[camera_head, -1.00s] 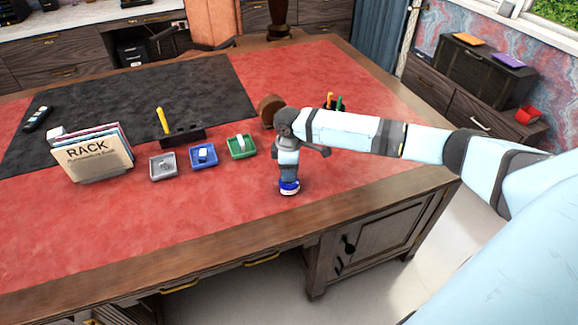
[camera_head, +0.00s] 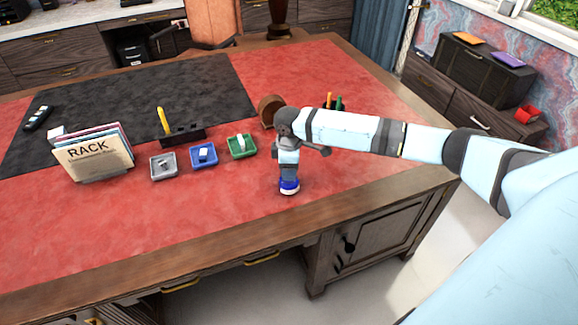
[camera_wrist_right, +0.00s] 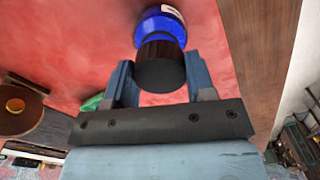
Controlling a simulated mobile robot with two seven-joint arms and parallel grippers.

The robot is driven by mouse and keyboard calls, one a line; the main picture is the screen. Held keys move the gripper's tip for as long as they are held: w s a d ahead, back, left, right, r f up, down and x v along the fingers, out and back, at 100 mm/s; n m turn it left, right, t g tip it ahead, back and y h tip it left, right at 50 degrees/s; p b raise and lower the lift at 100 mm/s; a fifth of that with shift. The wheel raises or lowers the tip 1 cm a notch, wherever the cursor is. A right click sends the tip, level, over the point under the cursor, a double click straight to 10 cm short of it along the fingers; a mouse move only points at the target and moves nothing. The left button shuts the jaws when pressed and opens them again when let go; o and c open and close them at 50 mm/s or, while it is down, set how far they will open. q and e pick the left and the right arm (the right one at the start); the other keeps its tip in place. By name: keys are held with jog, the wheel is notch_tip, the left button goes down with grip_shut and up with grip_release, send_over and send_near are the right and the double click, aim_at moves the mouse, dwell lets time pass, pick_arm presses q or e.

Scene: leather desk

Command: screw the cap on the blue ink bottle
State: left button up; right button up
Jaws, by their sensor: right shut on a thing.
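The blue ink bottle (camera_head: 289,186) stands on the red desk top near the front edge, with a pale label on its side. It also shows in the right wrist view (camera_wrist_right: 166,20). The dark ribbed cap (camera_wrist_right: 160,65) sits at the bottle's mouth, in line with it. Whether its thread is engaged cannot be seen. My right gripper (camera_head: 288,176) points down over the bottle. In the right wrist view its two fingers (camera_wrist_right: 158,76) are shut on the cap, one on each side. My left gripper is not in view.
Grey (camera_head: 163,167), blue (camera_head: 204,155) and green (camera_head: 242,147) trays stand left of the bottle. A file rack (camera_head: 95,160) is further left. A brown round holder (camera_head: 270,110) and a pen cup (camera_head: 333,103) are behind my right arm. The red surface in front is clear.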

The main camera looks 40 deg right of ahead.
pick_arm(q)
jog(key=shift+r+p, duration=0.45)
pick_arm(e)
jog(key=shift+r, duration=0.15)
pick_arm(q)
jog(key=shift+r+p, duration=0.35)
pick_arm(e)
jog(key=shift+f, duration=0.4)
dwell(0.6)
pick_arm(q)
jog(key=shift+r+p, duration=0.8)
pick_arm(e)
jog(key=shift+f, duration=0.35)
dwell(0.9)
jog(key=o, duration=1)
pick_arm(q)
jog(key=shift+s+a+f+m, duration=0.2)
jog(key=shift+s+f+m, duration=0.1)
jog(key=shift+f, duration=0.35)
pick_arm(e)
notch_tip(320, 180, up, 14)
jog(key=shift+f, duration=0.1)
